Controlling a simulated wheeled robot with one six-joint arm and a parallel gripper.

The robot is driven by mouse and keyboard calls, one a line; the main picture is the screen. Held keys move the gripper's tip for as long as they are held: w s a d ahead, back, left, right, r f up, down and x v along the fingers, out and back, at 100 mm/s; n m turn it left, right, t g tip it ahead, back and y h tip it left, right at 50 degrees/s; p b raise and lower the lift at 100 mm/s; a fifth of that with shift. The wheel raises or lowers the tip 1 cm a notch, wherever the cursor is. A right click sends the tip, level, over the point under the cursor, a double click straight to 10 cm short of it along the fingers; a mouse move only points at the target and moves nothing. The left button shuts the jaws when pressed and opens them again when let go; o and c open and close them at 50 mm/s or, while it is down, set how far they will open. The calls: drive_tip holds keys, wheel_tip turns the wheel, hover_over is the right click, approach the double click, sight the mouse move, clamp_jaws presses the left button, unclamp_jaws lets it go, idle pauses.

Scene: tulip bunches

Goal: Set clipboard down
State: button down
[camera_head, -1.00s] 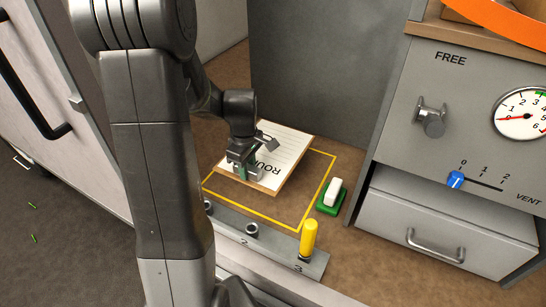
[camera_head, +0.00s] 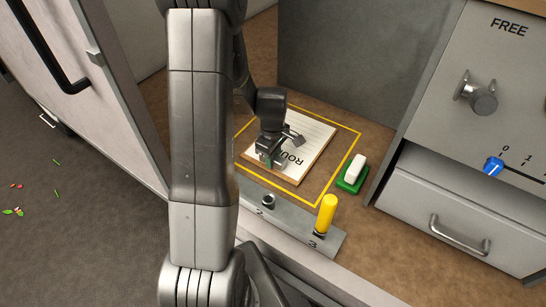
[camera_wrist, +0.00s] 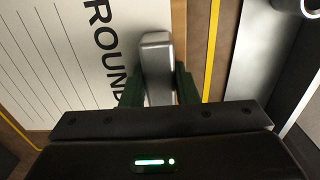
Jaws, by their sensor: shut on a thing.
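The clipboard (camera_head: 318,158) has a brown board and a white lined sheet headed with letters that read "ROUND" in the wrist view (camera_wrist: 70,60). It lies low over the brown counter, inside the yellow outlined rectangle (camera_head: 339,180). I cannot tell whether it fully touches the counter. My gripper (camera_head: 268,158) is over the clipboard's near edge and shut on its metal clip (camera_wrist: 156,65), with one green-padded finger on each side of the clip. The arm hides the left part of the outline in the head view.
A green block with a white top (camera_head: 352,173) stands right of the outline. A numbered metal strip (camera_head: 290,222) with a yellow peg (camera_head: 326,214) runs along the front edge. A grey cabinet with a drawer (camera_head: 452,222) stands at right. Small bits lie on the floor at left.

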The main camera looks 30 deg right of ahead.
drive_tip(key=c, duration=1.6)
unclamp_jaws()
drive_tip(key=shift+f, duration=0.15)
drive_tip(key=o, duration=0.5)
wheel_tip(320, 180, up, 12)
drive_tip(key=shift+r+p, duration=0.2)
drive_tip(key=shift+p, duration=0.85)
